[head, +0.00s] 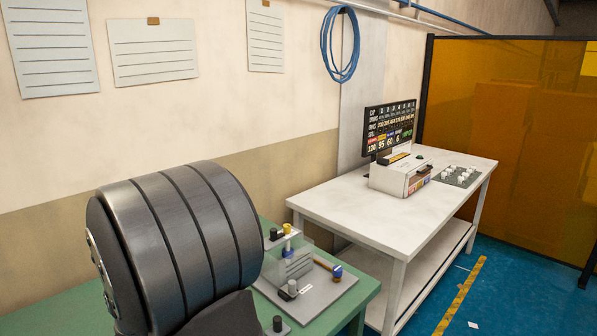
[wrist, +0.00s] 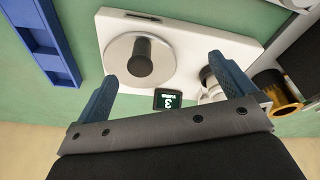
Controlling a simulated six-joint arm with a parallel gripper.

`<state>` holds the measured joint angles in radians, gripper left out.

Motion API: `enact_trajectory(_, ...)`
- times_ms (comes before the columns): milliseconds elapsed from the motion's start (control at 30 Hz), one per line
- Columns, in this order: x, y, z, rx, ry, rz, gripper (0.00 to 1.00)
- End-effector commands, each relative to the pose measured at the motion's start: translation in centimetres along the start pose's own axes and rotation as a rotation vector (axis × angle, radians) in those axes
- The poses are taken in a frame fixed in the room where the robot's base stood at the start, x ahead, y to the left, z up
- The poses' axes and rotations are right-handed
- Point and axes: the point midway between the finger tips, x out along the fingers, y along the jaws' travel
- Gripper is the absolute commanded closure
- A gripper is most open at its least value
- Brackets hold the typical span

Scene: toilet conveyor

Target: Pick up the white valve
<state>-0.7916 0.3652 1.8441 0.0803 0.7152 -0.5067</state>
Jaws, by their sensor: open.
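In the wrist view, my gripper (wrist: 160,68) is open, its two blue fingers spread wide with nothing between them held. Beyond the fingers is a white device (wrist: 186,24) with a round disc, a dark upright knob (wrist: 142,62) and a small display (wrist: 168,99) reading 3. A round white part (wrist: 208,76) sits beside the right finger and is partly hidden by it; I cannot tell if it is the white valve. In the head view, several small white pieces stand on a grey board (head: 441,179), too small to identify. My gripper's fingers do not show there.
A white table (head: 345,196) carries a monitor (head: 389,127) and a white box (head: 392,182). The green bench (head: 361,293) holds a grey fixture plate (head: 318,297) with small knobs. In the wrist view, a blue rack (wrist: 40,40) is left and an amber-coloured ring (wrist: 283,109) right.

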Motion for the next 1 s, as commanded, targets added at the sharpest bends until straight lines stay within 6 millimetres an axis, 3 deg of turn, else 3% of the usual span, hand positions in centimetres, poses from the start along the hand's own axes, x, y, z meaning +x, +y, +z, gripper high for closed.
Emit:
enact_trajectory(167,0.0,0.0,0.0,0.0,0.0,0.0,0.0)
enact_trajectory(400,0.0,0.0,0.0,0.0,0.0,0.0,0.43)
enact_trajectory(767,-0.5,-0.2,-0.8,-0.015,-0.005,-0.005,0.43)
enact_trajectory(867,-1.8,-0.7,-2.5,-0.053,-0.023,-0.017,0.43)
enact_trajectory(1000,-5.8,-2.5,-6.7,-0.149,-0.075,-0.044,0.43)
